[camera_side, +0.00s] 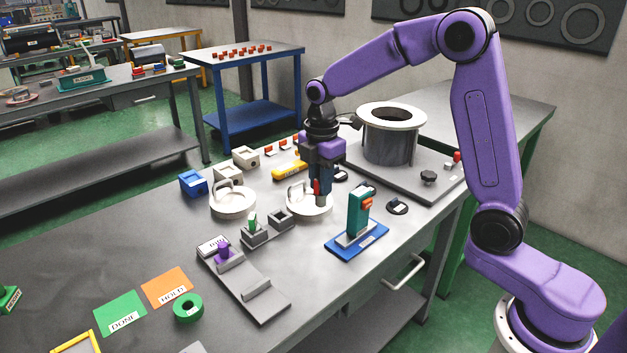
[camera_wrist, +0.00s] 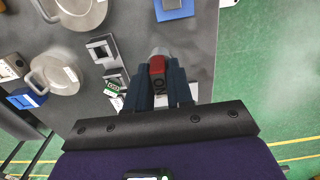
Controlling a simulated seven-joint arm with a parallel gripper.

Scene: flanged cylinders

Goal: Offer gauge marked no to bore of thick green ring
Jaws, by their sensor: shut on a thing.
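My gripper (camera_side: 319,200) is shut on a gauge with a red body (camera_wrist: 157,68) and a grey round end. It holds the gauge above the table, in front of a round white lidded plate (camera_side: 313,202) in the side view. The ring does not show in the wrist view. A green gauge (camera_side: 252,222) stands in a grey block, and the square-holed block (camera_side: 281,217) beside it is empty.
A grey fixture plate (camera_side: 262,301) with a purple piece lies between my gripper and the ring. Green DONE (camera_side: 120,313) and orange HOLD (camera_side: 167,287) cards lie beside the ring. A teal instrument (camera_side: 358,218) on a blue base stands right of the gripper.

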